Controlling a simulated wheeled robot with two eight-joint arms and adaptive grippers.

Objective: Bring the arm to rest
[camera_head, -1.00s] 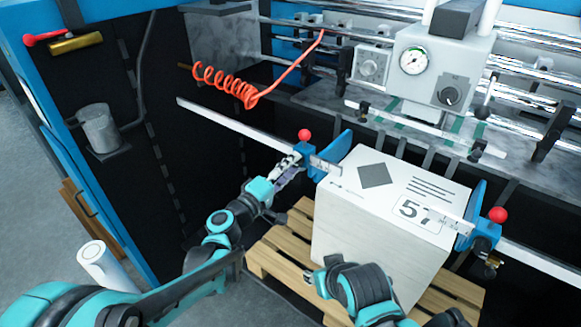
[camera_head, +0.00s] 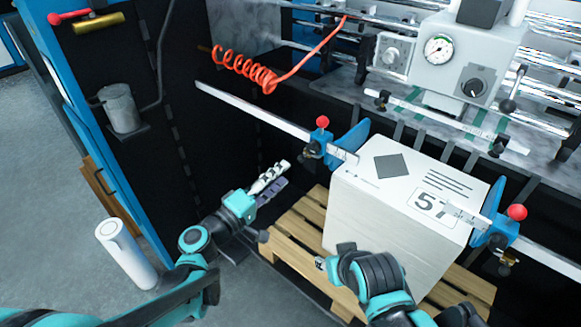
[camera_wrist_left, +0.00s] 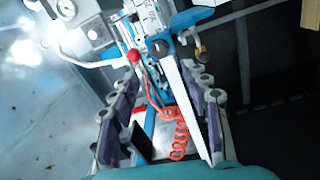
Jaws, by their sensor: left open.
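My left gripper (camera_head: 274,182) is open and empty. It hangs in front of the machine's dark side, below and left of the left blue stop (camera_head: 322,146) with its red knob, and apart from it. In the left wrist view the two fingers of the gripper (camera_wrist_left: 163,90) stand wide apart, with the orange coiled hose (camera_wrist_left: 179,135) and white rail seen beyond them. My right arm (camera_head: 375,280) is folded low in front of the white stack; its gripper cannot be made out.
A white stack marked 57 (camera_head: 375,215) stands on a wooden pallet (camera_head: 290,248) between two blue stops on a rail (camera_head: 245,115). A white roll (camera_head: 126,258) stands on the floor at left. The grey floor (camera_head: 60,190) there is otherwise clear.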

